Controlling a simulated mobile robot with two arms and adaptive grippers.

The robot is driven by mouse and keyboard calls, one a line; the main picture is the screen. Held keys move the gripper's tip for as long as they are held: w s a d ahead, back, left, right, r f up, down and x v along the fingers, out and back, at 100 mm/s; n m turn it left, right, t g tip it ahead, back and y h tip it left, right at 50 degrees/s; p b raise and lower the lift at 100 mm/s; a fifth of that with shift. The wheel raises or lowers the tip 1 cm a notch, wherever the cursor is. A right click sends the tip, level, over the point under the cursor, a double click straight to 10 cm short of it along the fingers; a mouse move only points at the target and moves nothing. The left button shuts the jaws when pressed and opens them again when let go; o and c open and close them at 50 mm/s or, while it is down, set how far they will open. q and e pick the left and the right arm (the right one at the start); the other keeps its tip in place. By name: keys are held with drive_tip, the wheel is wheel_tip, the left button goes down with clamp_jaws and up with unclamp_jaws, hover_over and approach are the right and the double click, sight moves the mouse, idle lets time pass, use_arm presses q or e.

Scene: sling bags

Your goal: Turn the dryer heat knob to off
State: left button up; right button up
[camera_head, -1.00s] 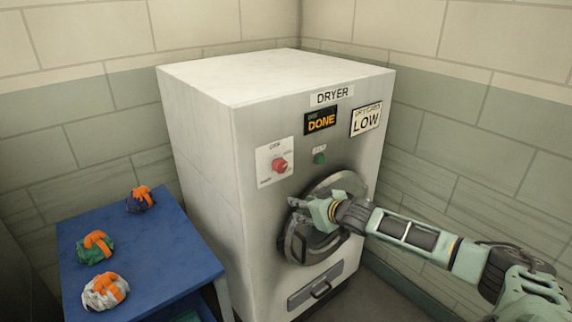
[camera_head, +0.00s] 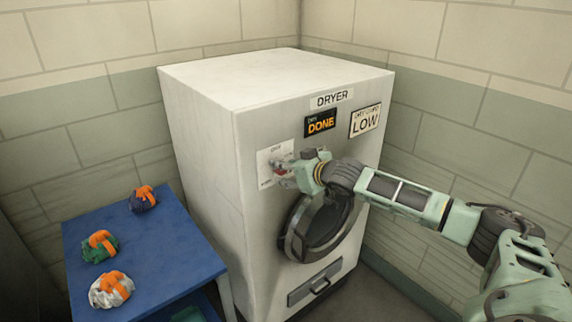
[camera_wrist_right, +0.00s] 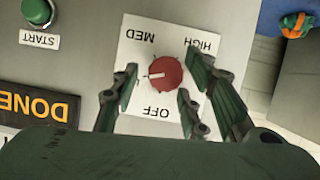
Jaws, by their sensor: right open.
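The dryer (camera_head: 208,140) stands in the corner. Its white heat panel (camera_head: 264,158) is partly hidden behind my right gripper (camera_head: 287,171). In the right wrist view the red round knob (camera_wrist_right: 168,75) sits on the panel (camera_wrist_right: 150,22), with MED, HIGH and OFF labels upside down. The knob's white mark points to the picture's left, not at the OFF label (camera_wrist_right: 156,112) below it. My right gripper (camera_wrist_right: 158,79) is open, with fingers on both sides of the knob; I cannot tell whether they touch it. My left gripper is out of view.
A green START button (camera_wrist_right: 37,11) and a DONE display (camera_wrist_right: 38,104) are beside the panel. The round dryer door (camera_head: 298,241) is below my right arm. A blue table (camera_head: 172,250) with several strapped bundles stands left of the dryer.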

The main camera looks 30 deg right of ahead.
drive_tip(key=shift+w+f, duration=0.15)
drive_tip(key=shift+w, duration=0.25)
drive_tip(key=c, duration=1)
